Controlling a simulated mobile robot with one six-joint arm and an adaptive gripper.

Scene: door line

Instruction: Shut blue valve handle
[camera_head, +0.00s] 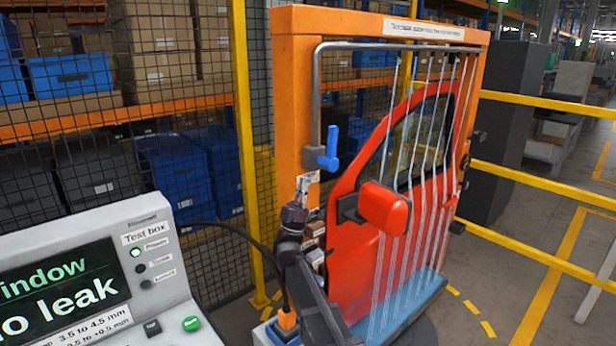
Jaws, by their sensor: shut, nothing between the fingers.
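The blue valve handle (332,142) is on the grey pipe (316,90) at the left post of the orange frame. Its lever points up, roughly in line with the pipe, with a short blue stub at its lower end. My gripper (305,183) is shut and empty, just below and left of the handle, apart from it. The fingers are small here and partly blend with the orange post. Pale water streams (408,150) run from the top pipe down over the red car door (345,265).
The grey test box (170,250) stands at front left, its screen partly cut off, reading "o leak". A yellow post (243,120) and mesh fence stand left of the frame. Yellow rails (540,260) run behind the door to the right. A red mirror (384,207) sticks out from the door.

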